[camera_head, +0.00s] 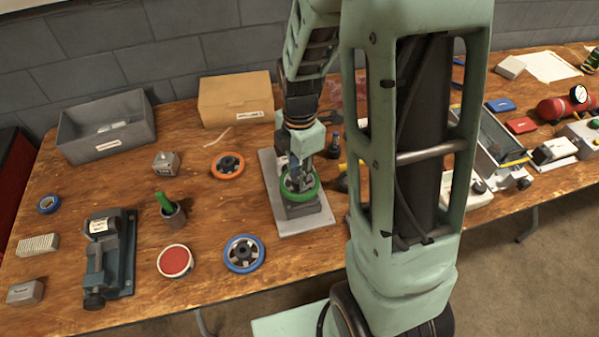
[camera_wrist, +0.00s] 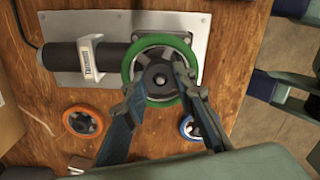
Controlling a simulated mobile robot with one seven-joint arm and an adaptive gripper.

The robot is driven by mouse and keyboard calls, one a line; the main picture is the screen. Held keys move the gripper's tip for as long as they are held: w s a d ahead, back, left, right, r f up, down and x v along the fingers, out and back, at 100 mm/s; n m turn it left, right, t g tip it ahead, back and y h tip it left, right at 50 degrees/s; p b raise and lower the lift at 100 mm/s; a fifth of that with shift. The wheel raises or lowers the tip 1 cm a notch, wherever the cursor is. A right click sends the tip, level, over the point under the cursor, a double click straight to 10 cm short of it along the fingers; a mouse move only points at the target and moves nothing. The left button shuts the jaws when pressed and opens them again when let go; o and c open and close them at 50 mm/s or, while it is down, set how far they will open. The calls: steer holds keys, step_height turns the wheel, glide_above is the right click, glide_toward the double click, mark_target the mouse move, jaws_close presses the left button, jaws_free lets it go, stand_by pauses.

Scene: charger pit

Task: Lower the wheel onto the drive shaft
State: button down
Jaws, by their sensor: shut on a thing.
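A green-rimmed wheel (camera_head: 301,197) with dark spokes is in my gripper (camera_head: 299,178), above the dark drive block (camera_head: 303,211) on a grey metal plate (camera_head: 322,222). In the wrist view, the green wheel (camera_wrist: 160,36) faces the camera, with my gripper's fingers (camera_wrist: 160,84) reaching inside its rim on either side of the dark hub (camera_wrist: 158,77). A dark cylindrical motor (camera_wrist: 60,56) with a white label lies beside it. The wheel and hub look nearly concentric. The wheel hides the shaft, so I cannot tell whether the wheel is around it or just above it.
An orange wheel (camera_head: 228,165) and a blue wheel (camera_head: 244,253) lie apart on the wooden bench. A grey bin (camera_head: 105,125) and cardboard box (camera_head: 236,97) are behind.

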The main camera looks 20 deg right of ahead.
steer(key=shift+f+b, duration=0.7)
steer(key=shift+f, duration=0.15)
stand_by(0.5)
steer(key=c, duration=1.5)
jaws_free()
steer(key=shift+s, duration=0.15)
steer(key=c, duration=0.4)
steer(key=shift+r+p, duration=2.35)
steer(key=shift+r, duration=0.7)
